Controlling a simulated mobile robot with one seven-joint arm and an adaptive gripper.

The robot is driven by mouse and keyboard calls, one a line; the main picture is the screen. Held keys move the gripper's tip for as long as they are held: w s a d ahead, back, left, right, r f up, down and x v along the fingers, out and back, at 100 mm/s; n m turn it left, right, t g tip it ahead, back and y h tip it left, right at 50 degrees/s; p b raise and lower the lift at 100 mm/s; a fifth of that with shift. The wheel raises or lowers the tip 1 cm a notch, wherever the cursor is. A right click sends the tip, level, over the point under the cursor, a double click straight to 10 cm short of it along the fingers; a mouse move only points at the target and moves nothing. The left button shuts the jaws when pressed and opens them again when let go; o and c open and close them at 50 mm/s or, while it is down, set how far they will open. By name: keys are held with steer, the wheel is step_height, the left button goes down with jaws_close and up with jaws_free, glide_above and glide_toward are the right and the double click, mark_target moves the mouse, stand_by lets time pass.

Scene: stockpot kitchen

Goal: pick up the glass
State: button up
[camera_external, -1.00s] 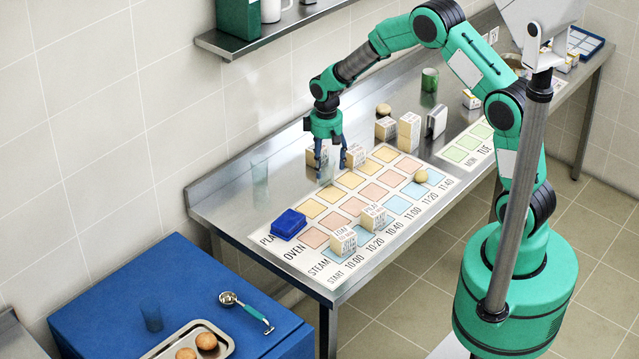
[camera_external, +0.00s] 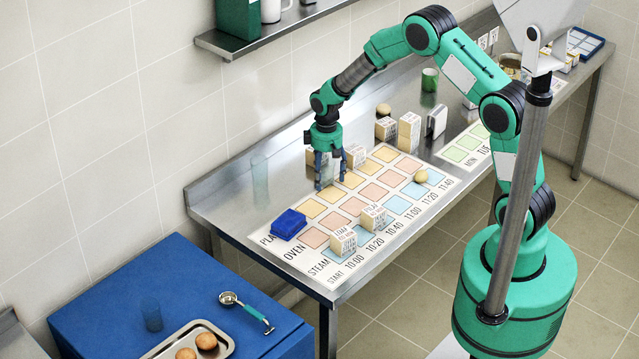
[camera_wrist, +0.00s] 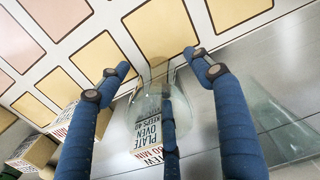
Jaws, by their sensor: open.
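A clear glass (camera_wrist: 148,112) stands between my blue fingers in the wrist view, with a lettered block showing through it. It is faint in the outside view, beneath my gripper (camera_external: 329,172). My gripper (camera_wrist: 158,82) is open, pointing down, its fingers spread around the glass. Whether any finger touches it I cannot tell. A second clear glass (camera_external: 260,183) stands on bare steel to the left; a clear glass shape (camera_wrist: 283,125) shows at the right of the wrist view. Another glass (camera_external: 152,318) stands on the blue cabinet.
Lettered blocks (camera_external: 356,155) stand close behind my gripper, with others (camera_external: 409,131) farther right. A printed grid sheet (camera_external: 322,262) covers much of the steel table; a blue item (camera_external: 288,224) lies on its left end. A shelf (camera_external: 270,30) hangs on the wall.

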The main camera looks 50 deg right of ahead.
mark_target(328, 166)
steer(key=c, duration=1.4)
steer(key=shift+r, duration=0.15)
steer(key=shift+r, duration=0.5)
steer(key=shift+s+r+p, duration=0.15)
steer(key=shift+r+p, duration=0.05)
steer(key=shift+r, duration=0.45)
steer(key=shift+s+r+p, duration=0.15)
steer(key=shift+r, duration=0.45)
steer(key=s, duration=0.5)
steer(key=s+r, duration=0.1)
steer(key=s, duration=0.4)
steer(key=s+p, duration=0.1)
steer(key=s, duration=0.4)
steer(key=shift+s+a+r, duration=0.15)
steer(key=shift+s+a, duration=0.05)
steer(key=shift+a, duration=0.15)
